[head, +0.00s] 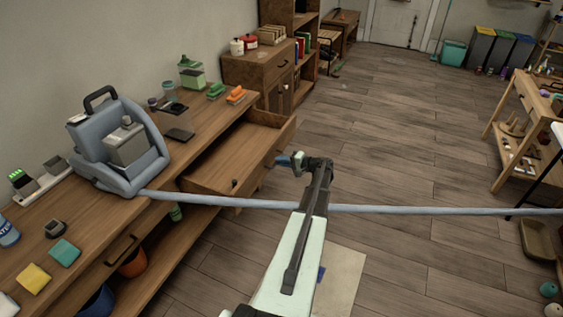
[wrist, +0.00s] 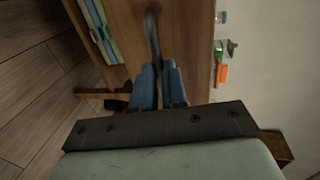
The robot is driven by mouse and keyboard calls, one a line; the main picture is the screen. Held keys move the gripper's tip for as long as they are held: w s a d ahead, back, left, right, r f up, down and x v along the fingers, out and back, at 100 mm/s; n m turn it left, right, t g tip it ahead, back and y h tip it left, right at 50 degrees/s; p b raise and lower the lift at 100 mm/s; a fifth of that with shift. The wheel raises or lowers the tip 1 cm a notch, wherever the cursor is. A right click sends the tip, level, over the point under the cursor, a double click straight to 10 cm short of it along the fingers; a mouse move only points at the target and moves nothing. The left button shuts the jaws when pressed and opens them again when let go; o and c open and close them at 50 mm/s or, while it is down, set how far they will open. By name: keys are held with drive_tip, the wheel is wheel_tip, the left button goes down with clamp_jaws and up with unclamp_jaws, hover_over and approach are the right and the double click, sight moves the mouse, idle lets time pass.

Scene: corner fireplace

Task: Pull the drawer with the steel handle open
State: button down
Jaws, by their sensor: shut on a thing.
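The wooden drawer (head: 222,160) stands pulled out of the long wooden bench, with its inside in view from above. My gripper (head: 290,160) is at the outer side of its front panel. In the wrist view, the blue fingers of my gripper (wrist: 160,86) are closed around the near end of the dark grey steel handle (wrist: 153,32). The handle stands out from the brown drawer front (wrist: 184,35). In the head view the handle is mostly hidden by the fingers.
A blue-grey machine (head: 120,145) stands on the bench top (head: 90,222). Its pale blue hose (head: 430,210) crosses the view behind or under my arm; I cannot tell which. Small green and orange blocks (head: 236,95) lie at the bench's far end.

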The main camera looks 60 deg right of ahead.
drive_tip(key=c, duration=1.2)
unclamp_jaws()
drive_tip(key=shift+o, duration=0.2)
drive_tip(key=shift+s, duration=0.1)
drive_tip(key=v, duration=1.3)
drive_tip(key=shift+s, duration=0.3)
